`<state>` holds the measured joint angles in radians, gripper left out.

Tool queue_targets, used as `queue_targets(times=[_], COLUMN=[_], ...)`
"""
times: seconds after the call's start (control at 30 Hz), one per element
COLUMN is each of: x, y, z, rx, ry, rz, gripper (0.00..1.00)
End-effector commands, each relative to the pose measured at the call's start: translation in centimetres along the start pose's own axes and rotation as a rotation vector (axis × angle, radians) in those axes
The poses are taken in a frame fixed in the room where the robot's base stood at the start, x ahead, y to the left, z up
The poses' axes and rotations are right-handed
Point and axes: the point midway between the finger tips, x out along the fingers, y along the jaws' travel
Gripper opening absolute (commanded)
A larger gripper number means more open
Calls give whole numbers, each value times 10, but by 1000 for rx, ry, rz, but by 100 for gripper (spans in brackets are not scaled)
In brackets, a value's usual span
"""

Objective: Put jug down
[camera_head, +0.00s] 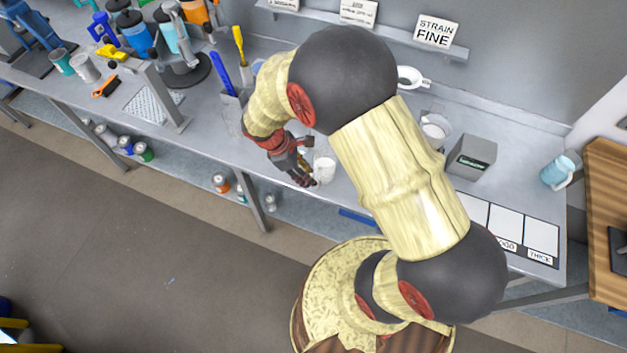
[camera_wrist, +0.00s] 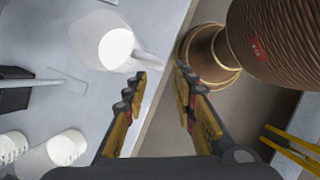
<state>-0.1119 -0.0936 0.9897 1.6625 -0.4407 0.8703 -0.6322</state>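A white jug (camera_head: 324,168) stands on the grey bench near its front edge, just right of my gripper (camera_head: 303,172). In the wrist view the jug (camera_wrist: 108,44) is at the upper left, its handle pointing right towards my fingertips (camera_wrist: 162,76). My fingers are spread with a clear gap and nothing between them. The handle's end lies close to the left fingertip; I cannot tell whether they touch. A light blue jug (camera_head: 557,173) stands at the bench's right end. My arm hides part of the bench in the head view.
A tool holder (camera_head: 232,108) with blue and yellow tools stands left of my gripper. A grey box (camera_head: 472,157) and white mats (camera_head: 508,226) lie to the right. White containers (camera_wrist: 66,147) show at the wrist view's lower left. Cans (camera_head: 221,183) sit on the lower shelf.

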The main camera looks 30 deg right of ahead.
Motion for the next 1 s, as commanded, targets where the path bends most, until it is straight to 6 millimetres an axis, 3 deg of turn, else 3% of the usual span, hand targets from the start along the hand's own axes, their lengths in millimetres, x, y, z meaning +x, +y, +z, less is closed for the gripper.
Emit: queue_targets(times=[0.1,0.37,0.47,0.57,0.7,0.8,1.0], x=[-21,-48,-79,-128,-200,-239,-280], y=[1,1,2,-4,-30,-57,-107], z=[0,2,13,34,74,101,136], rx=[1,21,107,268,543,729,1001], ry=[2,13,64,159,337,473,701], rz=[2,7,27,55,83,89,70], gripper=[27,27,27,27,27,27,27])
